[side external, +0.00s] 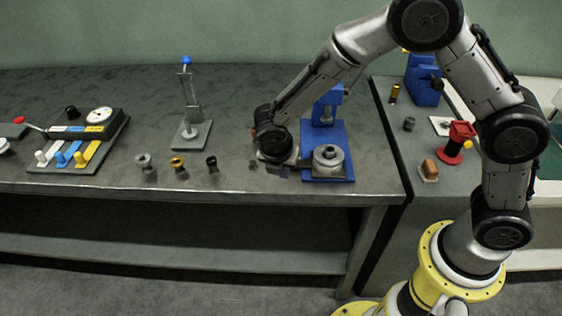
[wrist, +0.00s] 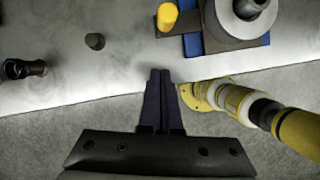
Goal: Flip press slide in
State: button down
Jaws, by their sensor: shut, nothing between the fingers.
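The blue press (side external: 340,136) stands near the front edge of the grey table, with a round silver die (side external: 328,155) on its base. The wrist view shows the die (wrist: 240,12) at top right, on a dark slide plate (wrist: 222,42) over a blue base. A yellow knob (wrist: 167,17) sticks out at the plate's left. My gripper (side external: 280,172) is just left of the press, low near the table. In the wrist view my gripper (wrist: 160,72) has its dark fingers together and empty, below and apart from the knob. My arm partly hides the press column.
Several small spools (side external: 178,163) stand left of my gripper. A grey post with a blue ball (side external: 186,60) stands behind them. A lever box (side external: 85,140) is farther left. The wrist view shows a small dark peg (wrist: 95,41) and the table's front edge close by.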

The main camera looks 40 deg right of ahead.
jog(key=shift+w+d+f, duration=0.15)
jog(key=shift+w+d, duration=0.4)
jog(key=shift+d, duration=0.4)
jog(key=shift+w+d+f, duration=0.1)
jog(key=shift+w+d, duration=0.45)
jog(key=shift+d, duration=0.35)
jog(key=w+d, duration=0.8)
jog(key=shift+w+d, duration=0.1)
